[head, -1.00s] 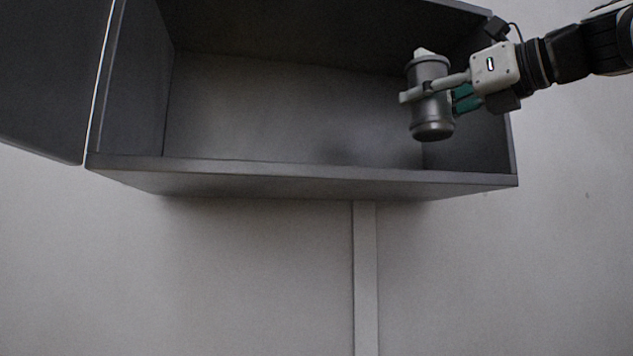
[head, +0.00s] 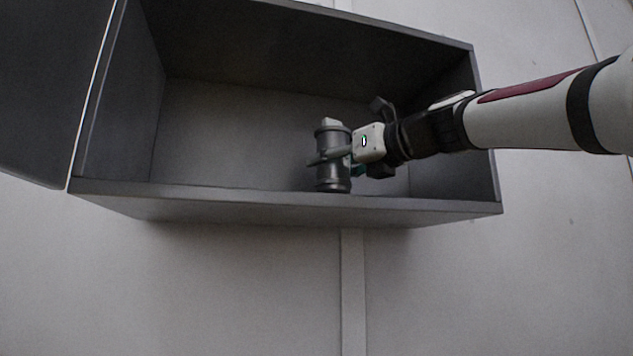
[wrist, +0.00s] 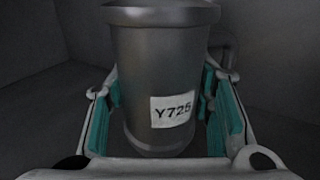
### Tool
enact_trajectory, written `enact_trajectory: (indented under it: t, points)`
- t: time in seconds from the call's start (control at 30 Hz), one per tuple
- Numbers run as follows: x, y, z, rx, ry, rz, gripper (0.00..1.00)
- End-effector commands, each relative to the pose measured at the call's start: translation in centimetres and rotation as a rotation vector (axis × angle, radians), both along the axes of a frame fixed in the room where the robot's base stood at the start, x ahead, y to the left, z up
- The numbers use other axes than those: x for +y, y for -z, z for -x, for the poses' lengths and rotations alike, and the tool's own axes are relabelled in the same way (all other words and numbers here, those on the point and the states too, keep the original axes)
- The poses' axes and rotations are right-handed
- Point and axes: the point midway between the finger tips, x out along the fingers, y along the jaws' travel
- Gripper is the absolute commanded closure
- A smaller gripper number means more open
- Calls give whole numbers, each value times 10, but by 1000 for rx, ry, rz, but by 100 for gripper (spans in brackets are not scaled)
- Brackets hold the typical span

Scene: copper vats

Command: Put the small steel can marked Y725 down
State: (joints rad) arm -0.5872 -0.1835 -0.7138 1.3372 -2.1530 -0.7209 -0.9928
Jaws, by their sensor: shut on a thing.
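The small steel can (head: 333,172) is upright in my gripper (head: 332,158), inside the open grey cabinet (head: 290,199). My gripper comes in from the right and its fingers lie around the can's middle. In the wrist view the can (wrist: 160,65) stands between the teal-padded fingers (wrist: 162,112), and its white label reads Y725. In the head view the can's base appears close to the cabinet floor near the front edge; I cannot tell whether it touches.
The cabinet's door (head: 40,90) stands open on the left. The cabinet's interior left of the can looks empty. The right side wall (head: 455,130) is close to my arm. Below the cabinet is a pale wall with a vertical strip (head: 353,280).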

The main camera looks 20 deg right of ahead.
Motion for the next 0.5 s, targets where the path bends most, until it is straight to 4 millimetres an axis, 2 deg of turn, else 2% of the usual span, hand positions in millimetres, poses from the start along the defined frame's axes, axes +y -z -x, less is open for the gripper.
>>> enact_trajectory:
  t: [0.17,0.5]
  points:
    - [0,19,0,-1,-1,-2,100]
    - [-1,21,0,-2,1,-1,100]
